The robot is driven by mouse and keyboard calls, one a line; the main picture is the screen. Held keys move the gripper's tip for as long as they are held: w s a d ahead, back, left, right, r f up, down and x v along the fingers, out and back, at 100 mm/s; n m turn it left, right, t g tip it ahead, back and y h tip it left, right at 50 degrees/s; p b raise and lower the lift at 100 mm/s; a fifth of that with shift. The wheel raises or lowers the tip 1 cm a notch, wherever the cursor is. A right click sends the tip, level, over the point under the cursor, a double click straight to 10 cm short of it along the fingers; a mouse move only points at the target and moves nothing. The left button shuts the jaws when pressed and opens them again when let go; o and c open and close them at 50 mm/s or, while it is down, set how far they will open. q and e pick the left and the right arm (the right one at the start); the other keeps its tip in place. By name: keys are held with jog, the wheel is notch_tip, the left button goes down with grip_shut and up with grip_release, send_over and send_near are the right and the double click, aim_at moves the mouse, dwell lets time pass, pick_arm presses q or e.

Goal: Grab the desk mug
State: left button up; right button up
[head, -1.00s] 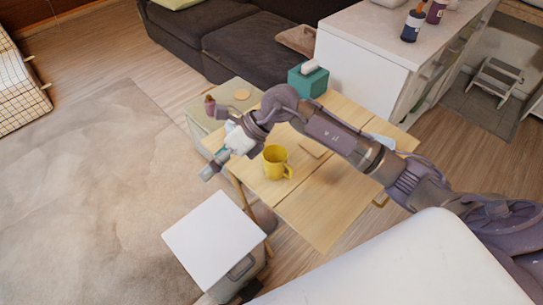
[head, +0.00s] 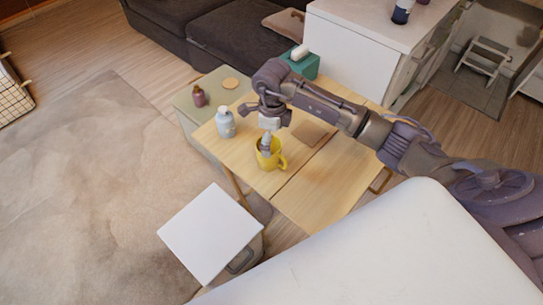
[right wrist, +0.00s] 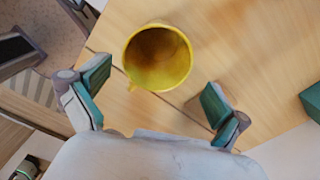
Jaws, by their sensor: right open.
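The yellow desk mug (head: 272,163) stands upright on the light wooden table, its handle toward the right in the head view. In the right wrist view the mug (right wrist: 157,60) is seen from above, empty inside, just beyond the fingertips and between their lines. My right gripper (head: 266,143) points down at the mug and covers part of its rim in the head view. In the right wrist view the right gripper (right wrist: 155,90) is open, with its green-padded fingers spread wider than the mug and holding nothing. My left gripper is in neither view.
A white-blue bottle (head: 225,123) stands left of the mug. A flat brown item (head: 310,134) lies behind it to the right. A teal tissue box (head: 303,66) is at the back. A white-topped stool (head: 210,233) stands in front. The table's right front part is clear.

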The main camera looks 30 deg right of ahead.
aim_at(272, 151)
jog(key=f, duration=0.5)
jog(key=shift+s+a+f, duration=0.1)
jog(key=shift+s+a, duration=0.05)
jog(key=shift+s, duration=0.1)
jog(key=shift+c, duration=0.2)
jog(key=c, duration=1.4)
